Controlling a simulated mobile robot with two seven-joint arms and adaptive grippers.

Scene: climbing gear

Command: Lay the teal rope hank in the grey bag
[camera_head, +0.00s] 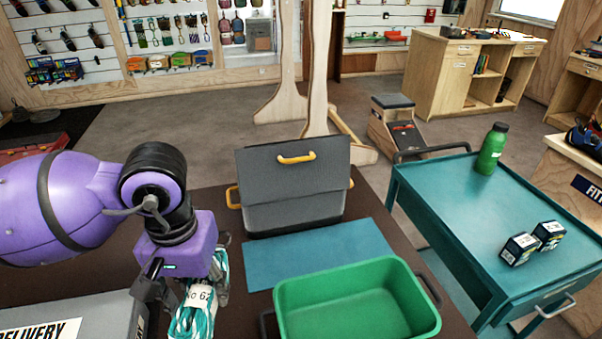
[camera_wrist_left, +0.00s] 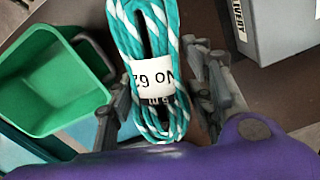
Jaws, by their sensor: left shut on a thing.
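The teal rope hank (camera_head: 194,318) has white stripes and a white paper band reading "No 62". My left gripper (camera_head: 187,290) is shut on it and holds it at the lower left, left of the green bin. In the left wrist view the hank (camera_wrist_left: 150,65) sits between the two fingers (camera_wrist_left: 160,112). The grey bag (camera_head: 292,214) has yellow handles and stands at the back of the dark table, to the right of and beyond my left gripper. Its dark grey flap stands up, and its inside is not clearly visible. My right gripper is out of view.
A green bin (camera_head: 428,322) stands at the front, with a blue mat (camera_head: 300,262) between it and the bag. A grey delivery box (camera_head: 95,312) is at the lower left. A teal cart (camera_head: 470,215) with a green bottle (camera_head: 491,150) and two small boxes stands right.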

